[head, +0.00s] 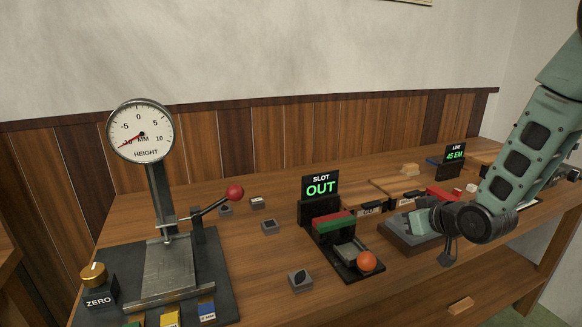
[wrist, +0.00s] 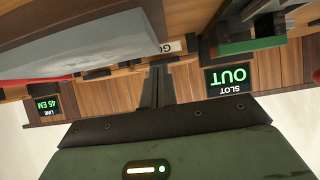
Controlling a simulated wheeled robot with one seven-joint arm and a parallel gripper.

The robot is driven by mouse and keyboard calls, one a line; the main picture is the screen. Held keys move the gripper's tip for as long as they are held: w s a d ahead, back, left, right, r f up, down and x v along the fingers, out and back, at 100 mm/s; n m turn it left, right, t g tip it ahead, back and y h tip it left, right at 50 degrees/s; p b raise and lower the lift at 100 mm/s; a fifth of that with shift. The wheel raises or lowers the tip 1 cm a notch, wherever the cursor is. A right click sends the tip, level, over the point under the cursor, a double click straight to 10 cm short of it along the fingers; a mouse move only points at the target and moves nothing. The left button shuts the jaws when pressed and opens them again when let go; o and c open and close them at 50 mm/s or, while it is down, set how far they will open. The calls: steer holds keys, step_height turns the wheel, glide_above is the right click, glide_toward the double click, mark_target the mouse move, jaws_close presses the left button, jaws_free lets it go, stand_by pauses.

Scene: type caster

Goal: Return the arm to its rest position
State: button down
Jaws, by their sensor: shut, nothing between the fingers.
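My green arm (head: 535,140) reaches in from the right in the head view and bends at a dark wrist joint. My gripper (head: 447,258) hangs low in front of the bench's right part, small and partly hidden by the wrist. In the wrist view, which is upside down, the dark fingers of my gripper (wrist: 157,75) are together with nothing between them. The hand's green housing (wrist: 170,150) fills the bottom of that view.
A height gauge (head: 140,132) with a ZERO knob stands at the left. A LINE display (head: 455,153) reads 45 EM. Small type blocks (head: 300,279) lie about the bench. A grey slab (wrist: 75,40) is close to the fingers.

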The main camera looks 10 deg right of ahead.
steer(key=s+a+g, duration=0.1)
steer(key=a, duration=0.2)
steer(key=s+a+r+n+g, duration=0.1)
steer(key=a, duration=0.2)
steer(key=s+a+g+p, duration=0.1)
steer(key=a, duration=0.2)
steer(key=shift+s+a+r, duration=0.1)
steer(key=shift+a+r, duration=0.1)
steer(key=shift+r, duration=0.15)
steer(key=s+a+r+n+g, duration=0.1)
steer(key=s+a+r+g, duration=0.1)
steer(key=s+a, duration=0.3)
steer(key=s+a+r+n+g+h+p, duration=0.1)
steer(key=s+a+r+g, duration=0.1)
steer(key=s, duration=1.1)
steer(key=s+a+r+n+g+p, duration=0.1)
steer(key=s+a+r+n+g, duration=0.1)
steer(key=s+a+g, duration=0.2)
steer(key=s+a, duration=0.3)
steer(key=s, duration=0.2)
steer(key=shift+s+a+g+h, duration=0.3)
steer(key=shift+a, duration=0.05)
